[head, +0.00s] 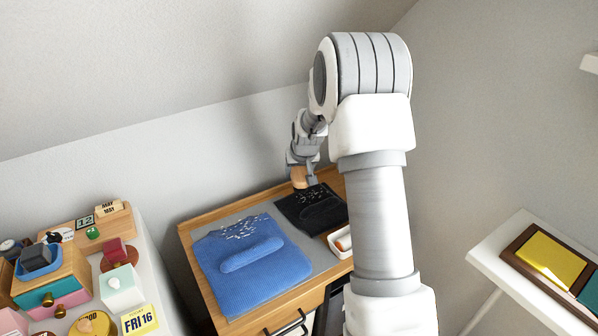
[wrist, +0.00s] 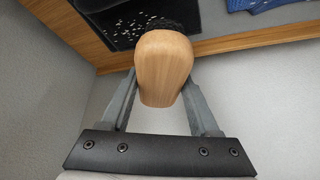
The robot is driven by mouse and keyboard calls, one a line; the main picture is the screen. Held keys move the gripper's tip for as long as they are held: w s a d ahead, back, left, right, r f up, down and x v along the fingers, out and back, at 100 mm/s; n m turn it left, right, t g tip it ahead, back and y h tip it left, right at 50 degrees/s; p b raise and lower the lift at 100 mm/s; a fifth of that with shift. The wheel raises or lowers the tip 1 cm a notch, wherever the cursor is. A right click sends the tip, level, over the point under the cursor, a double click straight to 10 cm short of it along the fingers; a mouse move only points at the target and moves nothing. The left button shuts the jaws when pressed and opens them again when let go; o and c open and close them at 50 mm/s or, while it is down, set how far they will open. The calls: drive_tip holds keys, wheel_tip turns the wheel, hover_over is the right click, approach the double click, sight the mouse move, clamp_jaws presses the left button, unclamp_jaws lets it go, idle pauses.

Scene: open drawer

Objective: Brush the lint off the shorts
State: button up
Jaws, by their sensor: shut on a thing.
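A black folded garment (head: 326,214), apparently the shorts, lies at the back right of the drawer-unit top with pale lint specks on it. The wrist view also shows this black garment (wrist: 105,25) with scattered specks. My gripper (head: 303,180) is over its back left edge. In the wrist view my gripper (wrist: 160,88) is shut on the wooden handle of a brush (wrist: 163,62). Dark bristles show just beyond the handle, at the garment's edge; whether they touch the cloth is hard to tell. In the head view the brush (head: 298,176) is small and partly covered by my gripper.
A blue knitted garment (head: 235,288) with lint lies left of the black one; a blue roll crosses it. A small tray (head: 333,240) with an orange item is partly behind my arm. A cluttered white surface stands left, a white shelf (head: 487,252) right. Walls close in behind.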

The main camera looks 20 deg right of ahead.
drive_tip(key=b, duration=0.4)
hover_over(299, 202)
drive_tip(key=shift+f, duration=3)
drive_tip(key=shift+w+d+f, duration=0.1)
drive_tip(key=shift+w+d, duration=0.1)
drive_tip(key=shift+d, duration=1)
drive_tip(key=shift+w+d+f, duration=0.1)
drive_tip(key=shift+w+d, duration=0.15)
drive_tip(key=shift+d, duration=0.95)
drive_tip(key=shift+w+d+f, duration=0.1)
drive_tip(key=shift+w+d, duration=0.1)
drive_tip(key=shift+d, duration=1)
drive_tip(key=shift+w+d+r, duration=0.1)
drive_tip(key=shift+w+d, duration=0.1)
drive_tip(key=shift+d, duration=0.7)
drive_tip(key=shift+w+d+r, duration=0.1)
drive_tip(key=shift+w+d, duration=0.1)
drive_tip(key=shift+d, duration=0.7)
drive_tip(key=shift+s+a+r+b, duration=0.15)
drive_tip(key=shift+s+a, duration=0.2)
drive_tip(key=shift+a, duration=1.45)
drive_tip(key=shift+s+a+r+b, duration=0.2)
drive_tip(key=shift+s+a, duration=0.1)
drive_tip(key=shift+a, duration=1.55)
drive_tip(key=shift+s+a+r+b, duration=0.15)
drive_tip(key=shift+s+a, duration=0.2)
drive_tip(key=shift+a, duration=1.45)
drive_tip(key=shift+d+r+p, duration=0.1)
drive_tip(key=shift+r+p, duration=1.75)
drive_tip(key=shift+r, duration=1.1)
